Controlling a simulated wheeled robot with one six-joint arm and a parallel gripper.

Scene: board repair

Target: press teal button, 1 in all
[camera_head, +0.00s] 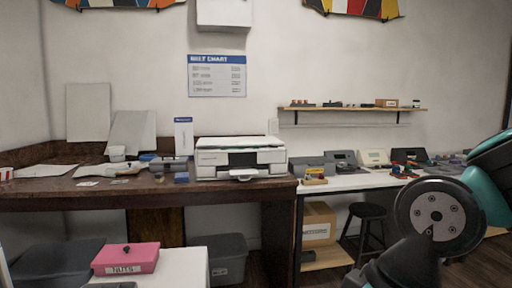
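I cannot make out a teal button in this view; any button is too small or hidden. A white printer-like machine (240,158) sits on the dark brown counter (150,198). On the white bench (350,183) to its right stand several small devices, among them a grey one (316,167), a dark grey one (345,162), a cream one (374,159) and a black one (409,156). My arm's dark and teal links fill the lower right and cover part of the bench's right end. My gripper is not in view.
A pink box (126,259) labelled NUTS sits on a white surface (185,270) at lower left. A grey bin (218,257), a cardboard box (318,224) and a black stool (369,222) stand below the work surfaces. A wall shelf (350,109) holds small items.

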